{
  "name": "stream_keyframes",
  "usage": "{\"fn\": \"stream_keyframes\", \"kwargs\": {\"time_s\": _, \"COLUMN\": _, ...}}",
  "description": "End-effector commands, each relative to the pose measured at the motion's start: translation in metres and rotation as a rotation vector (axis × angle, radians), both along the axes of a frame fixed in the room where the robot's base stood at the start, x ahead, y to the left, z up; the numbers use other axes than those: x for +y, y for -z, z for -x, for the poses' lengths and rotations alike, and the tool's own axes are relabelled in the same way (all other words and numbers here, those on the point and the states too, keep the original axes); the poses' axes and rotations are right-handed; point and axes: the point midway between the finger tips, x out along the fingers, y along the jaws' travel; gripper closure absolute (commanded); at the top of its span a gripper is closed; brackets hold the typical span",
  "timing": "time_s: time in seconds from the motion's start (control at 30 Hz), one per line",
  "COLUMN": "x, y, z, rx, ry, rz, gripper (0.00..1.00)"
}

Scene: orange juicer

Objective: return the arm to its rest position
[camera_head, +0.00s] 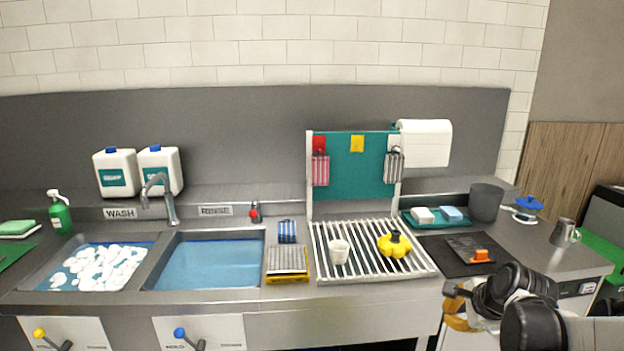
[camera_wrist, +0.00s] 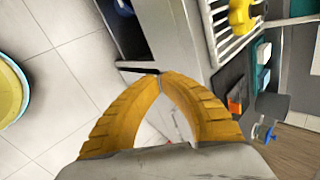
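My gripper (camera_head: 454,308) is at the lower right in the head view, in front of the counter's front edge. In the wrist view its two curved yellow fingers (camera_wrist: 159,77) meet at the tips, with nothing held between them. Black and white links of my arm reach in from the right edge in the head view. The wrist view looks down past the counter front to the tiled floor.
A white drying rack (camera_head: 373,273) holds a white cup (camera_head: 339,251) and a yellow fluted piece (camera_head: 394,244). A dark mat (camera_head: 475,262) with an orange-handled tool lies right of it. A round yellow-topped bin (camera_wrist: 12,95) stands on the floor, which is otherwise clear.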

Motion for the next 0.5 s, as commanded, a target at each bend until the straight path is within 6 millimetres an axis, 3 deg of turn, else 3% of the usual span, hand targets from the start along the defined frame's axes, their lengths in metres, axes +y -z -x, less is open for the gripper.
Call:
{"fn": "stream_keyframes", "kwargs": {"time_s": 0.03, "x": 0.019, "y": -0.014, "z": 0.016, "rx": 0.001, "ry": -0.103, "rz": 0.078, "gripper": 1.00}}
{"fn": "stream_keyframes", "kwargs": {"time_s": 0.2, "x": 0.069, "y": -0.046, "z": 0.073, "rx": -0.002, "ry": -0.482, "rz": 0.376, "gripper": 1.00}}
{"fn": "stream_keyframes", "kwargs": {"time_s": 0.4, "x": 0.109, "y": -0.061, "z": 0.144, "rx": -0.013, "ry": -0.919, "rz": 0.715, "gripper": 1.00}}
{"fn": "stream_keyframes", "kwargs": {"time_s": 0.5, "x": 0.120, "y": -0.060, "z": 0.172, "rx": -0.017, "ry": -1.097, "rz": 0.853, "gripper": 1.00}}
